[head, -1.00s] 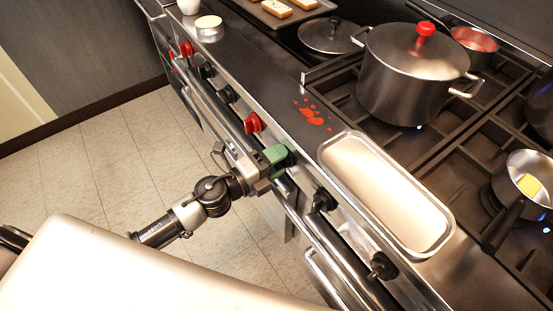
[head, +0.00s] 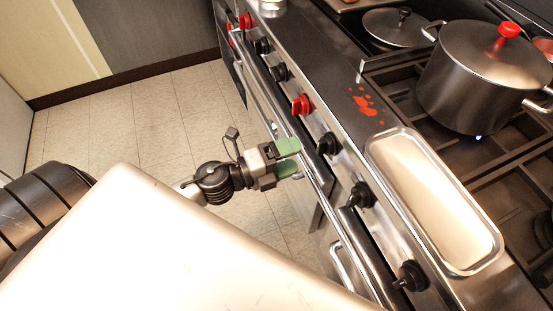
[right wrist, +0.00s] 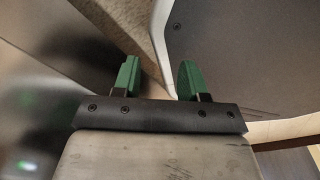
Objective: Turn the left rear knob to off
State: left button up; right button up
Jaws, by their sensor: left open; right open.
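The stove's front panel carries a row of knobs. A black knob (head: 328,145) sits just right of my left gripper (head: 288,157), with a small gap between them. My left gripper is open and empty, its green fingers pointing at the panel. More black knobs (head: 362,195) and (head: 410,275) lie nearer, and a red knob (head: 302,104) lies farther along. I cannot tell from labels which knob is the left rear one. My right gripper (right wrist: 158,78) is open and empty in the right wrist view.
A lidded pot (head: 480,75) stands on a burner with a blue flame (head: 479,137) at its base. A white-filled tray (head: 430,200) and red splashes (head: 367,102) are on the stove's front ledge. A steel rail (head: 325,190) runs below the knobs. The tiled floor (head: 140,130) is clear.

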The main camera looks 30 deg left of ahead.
pick_arm(q)
jog(key=shift+b+v, duration=0.3)
jog(key=shift+v, duration=1.4)
